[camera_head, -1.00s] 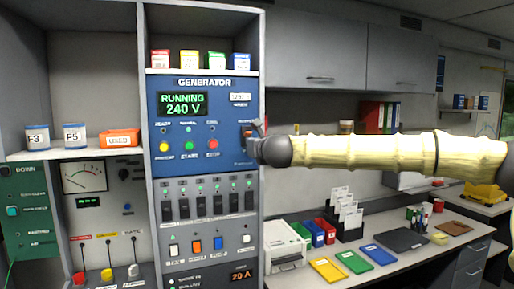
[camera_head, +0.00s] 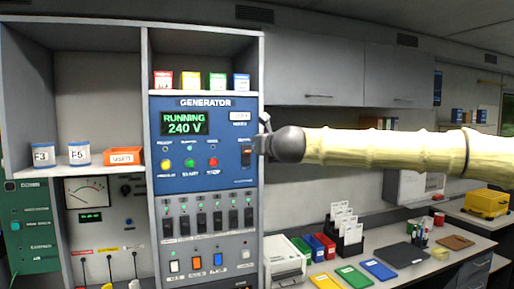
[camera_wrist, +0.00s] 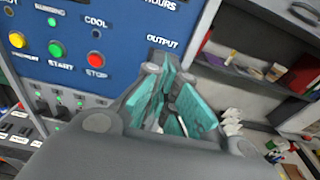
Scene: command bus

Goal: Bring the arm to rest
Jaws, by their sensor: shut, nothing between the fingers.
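My gripper (camera_head: 264,133) is at the right edge of the blue generator panel (camera_head: 180,184), at the end of my cream-sleeved arm, which reaches in from the right. In the wrist view its teal-padded fingers (camera_wrist: 172,100) are together and empty, just below the OUTPUT label. The output switch (camera_head: 246,157) shows beside the gripper in the head view; the fingers hide it in the wrist view. A small gap or contact with the panel cannot be told. The display (camera_head: 184,122) reads RUNNING 240 V.
Yellow, green and red buttons (camera_head: 190,163) sit left of the gripper, with a row of breakers (camera_head: 208,222) below. Upper cabinets (camera_head: 320,70) hang behind the arm. A desk with a printer (camera_head: 284,262) and coloured folders (camera_head: 353,276) lies below; the air between is free.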

